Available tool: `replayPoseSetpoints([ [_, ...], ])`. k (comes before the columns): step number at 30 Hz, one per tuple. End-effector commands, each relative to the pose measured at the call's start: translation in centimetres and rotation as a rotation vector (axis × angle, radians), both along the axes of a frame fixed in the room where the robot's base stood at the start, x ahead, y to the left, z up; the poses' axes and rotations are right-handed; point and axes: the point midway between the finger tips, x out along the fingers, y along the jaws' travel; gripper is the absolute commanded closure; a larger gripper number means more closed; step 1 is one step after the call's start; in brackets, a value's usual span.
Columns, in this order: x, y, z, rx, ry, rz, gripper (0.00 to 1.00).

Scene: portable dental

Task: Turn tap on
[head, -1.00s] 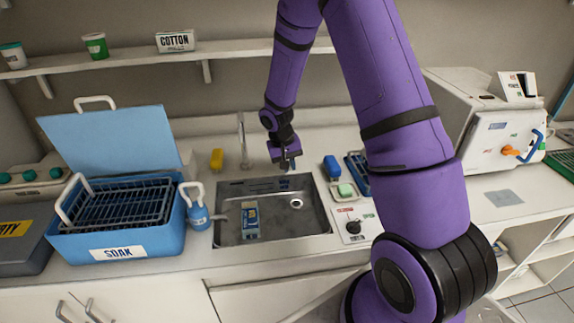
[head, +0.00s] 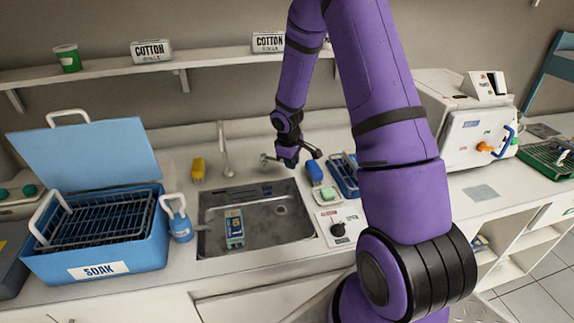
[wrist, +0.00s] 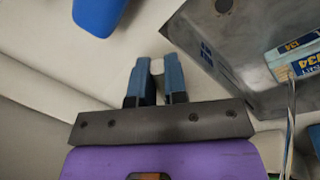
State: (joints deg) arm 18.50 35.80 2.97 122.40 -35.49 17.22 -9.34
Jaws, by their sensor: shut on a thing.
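The tap's thin metal spout (head: 224,150) rises behind the sink (head: 208,246) in the head view. My gripper (head: 282,163) is low over the counter at the sink's back right, to the right of the spout. In the wrist view my gripper's blue fingers (wrist: 155,75) are shut on a small pale rounded piece (wrist: 157,67), which looks like the tap's handle. Most of that piece is hidden by the fingers. I cannot tell from the frames whether water runs.
A blue and yellow packet (head: 234,228) lies in the sink. A yellow item (head: 198,169) stands left of the spout, and a blue item (head: 314,171) is close right of my gripper. A blue soak box (head: 120,255) and a blue bottle (head: 180,226) stand left of the sink.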

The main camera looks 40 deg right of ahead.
Motion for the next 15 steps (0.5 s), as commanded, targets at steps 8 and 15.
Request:
replayPoseSetpoints([
  [8, 0.6, -1.1, 0.0, 0.000, 0.000, 0.108, 1.00],
  [15, 0.8, -1.4, 0.0, -0.001, -0.001, 0.139, 1.00],
])
